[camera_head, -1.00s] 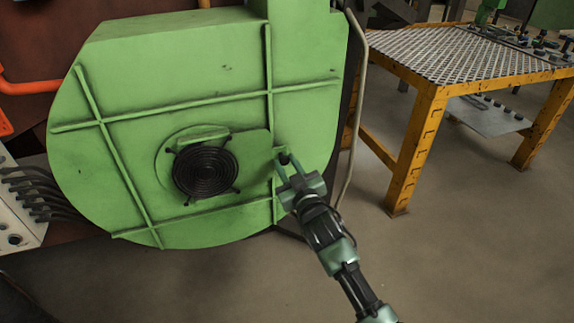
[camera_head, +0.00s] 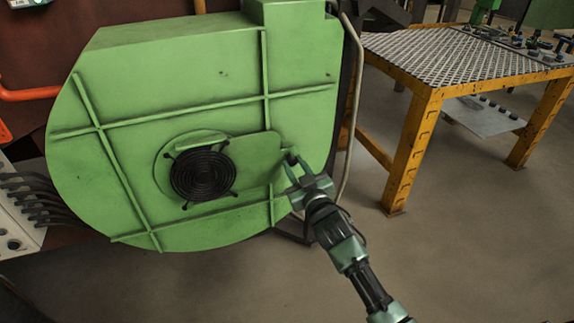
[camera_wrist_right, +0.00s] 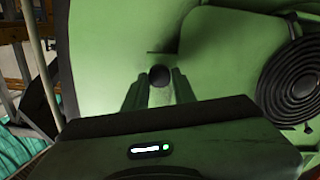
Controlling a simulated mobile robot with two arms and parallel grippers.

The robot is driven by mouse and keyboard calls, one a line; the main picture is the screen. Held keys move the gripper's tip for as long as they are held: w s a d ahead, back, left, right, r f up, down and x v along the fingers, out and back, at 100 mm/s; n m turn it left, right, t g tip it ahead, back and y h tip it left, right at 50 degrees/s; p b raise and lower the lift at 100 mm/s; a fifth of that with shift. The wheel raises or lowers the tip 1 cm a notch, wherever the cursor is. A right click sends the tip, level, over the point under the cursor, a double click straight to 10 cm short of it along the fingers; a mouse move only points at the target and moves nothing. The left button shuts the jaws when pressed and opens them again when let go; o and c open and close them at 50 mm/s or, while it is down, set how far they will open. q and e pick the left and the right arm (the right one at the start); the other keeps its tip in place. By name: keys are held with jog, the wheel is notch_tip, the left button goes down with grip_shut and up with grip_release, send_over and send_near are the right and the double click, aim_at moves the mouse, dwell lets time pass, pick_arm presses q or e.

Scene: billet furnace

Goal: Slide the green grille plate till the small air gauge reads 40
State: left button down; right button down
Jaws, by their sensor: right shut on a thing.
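The green grille plate (camera_head: 258,152) lies flat against the green blower housing (camera_head: 185,75). Its left part is beside the round black grille (camera_head: 203,174), and its right end carries a dark knob (camera_head: 291,158). My right gripper (camera_head: 298,172) is shut on this knob at the plate's right end. In the right wrist view the dark round knob (camera_wrist_right: 159,76) sits between the two fingers (camera_wrist_right: 160,90), with the grille at the right. No readable air gauge shows; only the cut-off bottom of a small device (camera_head: 28,3) is at the top left. My left gripper is out of view.
Raised green ribs (camera_head: 266,70) cross the housing. A pale hose (camera_head: 353,110) runs down its right side. A yellow-framed table (camera_head: 405,150) with a mesh top stands at the right. Dark cables (camera_head: 35,200) are at the left. The floor in front is clear.

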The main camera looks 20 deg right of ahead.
jog(key=shift+d+f, duration=0.1)
jog(key=shift+d, duration=0.1)
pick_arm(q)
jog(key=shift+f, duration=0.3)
pick_arm(e)
jog(key=c, duration=1.1)
grip_release()
jog(key=shift+c, duration=0.2)
jog(key=shift+s, duration=0.1)
jog(key=shift+s, duration=0.3)
pick_arm(q)
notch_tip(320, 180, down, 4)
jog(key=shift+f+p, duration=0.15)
jog(key=shift+p, duration=0.45)
pick_arm(e)
jog(key=s, duration=0.7)
jog(key=shift+d, duration=0.1)
